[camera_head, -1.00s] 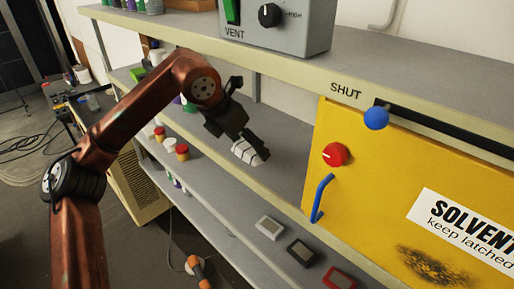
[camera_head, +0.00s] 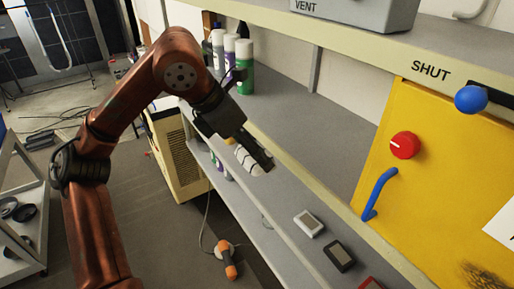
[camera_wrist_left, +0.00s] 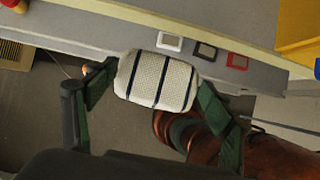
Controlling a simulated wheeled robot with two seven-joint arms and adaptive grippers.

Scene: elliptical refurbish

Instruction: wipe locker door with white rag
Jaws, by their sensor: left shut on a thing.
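My left gripper (camera_head: 252,150) is shut on the white rag (camera_head: 248,160), in front of the shelf's edge in the head view. In the left wrist view the rag (camera_wrist_left: 157,80) is a padded white bundle with dark stripes, held between the two fingers (camera_wrist_left: 155,92). The yellow locker door (camera_head: 396,218) is at the right, apart from the rag. It bears a red knob (camera_head: 404,145), a blue handle (camera_head: 379,194) and a dark smudge (camera_head: 484,275) at the lower right. A blue ball knob (camera_head: 471,99) sits above it by the word SHUT. My right gripper is not in view.
Several spray cans (camera_head: 244,68) stand at the back of the shelf (camera_head: 290,110). Small framed pads, one white (camera_head: 309,223) and one dark (camera_head: 339,256), lie on the lower shelf. A beige cabinet (camera_head: 181,155) and an orange-handled tool (camera_head: 228,262) are on the floor side.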

